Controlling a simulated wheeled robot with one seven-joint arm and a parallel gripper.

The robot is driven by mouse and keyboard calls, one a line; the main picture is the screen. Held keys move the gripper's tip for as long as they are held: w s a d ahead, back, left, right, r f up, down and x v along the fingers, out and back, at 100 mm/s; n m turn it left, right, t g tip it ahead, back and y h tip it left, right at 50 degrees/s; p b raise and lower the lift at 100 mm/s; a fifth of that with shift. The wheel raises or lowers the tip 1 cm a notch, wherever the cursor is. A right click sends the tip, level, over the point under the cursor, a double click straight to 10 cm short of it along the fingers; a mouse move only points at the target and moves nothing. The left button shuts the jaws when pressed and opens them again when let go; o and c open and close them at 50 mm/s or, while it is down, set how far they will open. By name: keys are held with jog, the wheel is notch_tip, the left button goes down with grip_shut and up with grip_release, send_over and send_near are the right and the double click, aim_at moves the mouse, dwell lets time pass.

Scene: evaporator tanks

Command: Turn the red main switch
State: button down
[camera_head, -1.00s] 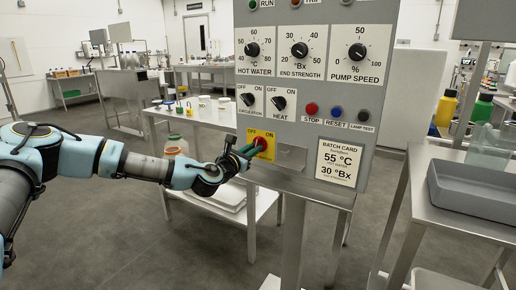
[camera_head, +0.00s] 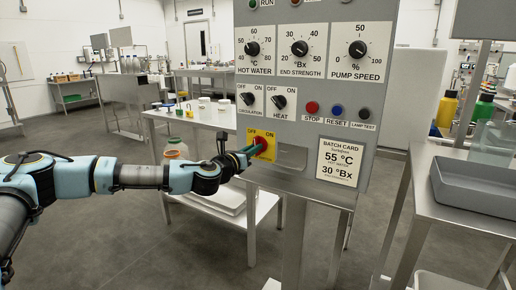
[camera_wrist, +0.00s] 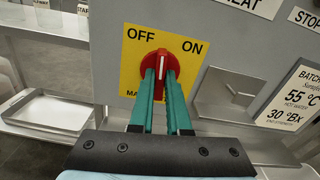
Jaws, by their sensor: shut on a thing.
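The red main switch (camera_wrist: 160,66) is a round red knob with a white pointer line on a yellow plate marked OFF and ON. In the wrist view its pointer stands roughly upright, between the two words. The plate (camera_head: 267,136) also shows low on the left of the grey panel in the head view. My gripper (camera_wrist: 162,76) has its two green fingers closed on either side of the knob, touching it. In the head view, the fingers reach the knob from the left and hide part of it.
The grey control panel (camera_head: 315,106) carries dials, other switches, buttons and a batch card (camera_head: 339,161). A metal table with a grey tray (camera_head: 478,186) stands at the right. A table with jars is behind my arm. The floor (camera_head: 120,240) at the left is clear.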

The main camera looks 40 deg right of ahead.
jog(key=n+b, duration=0.1)
jog(key=n, duration=0.3)
dwell(0.4)
jog(key=shift+n+b, duration=0.55)
jog(key=shift+n, duration=0.45)
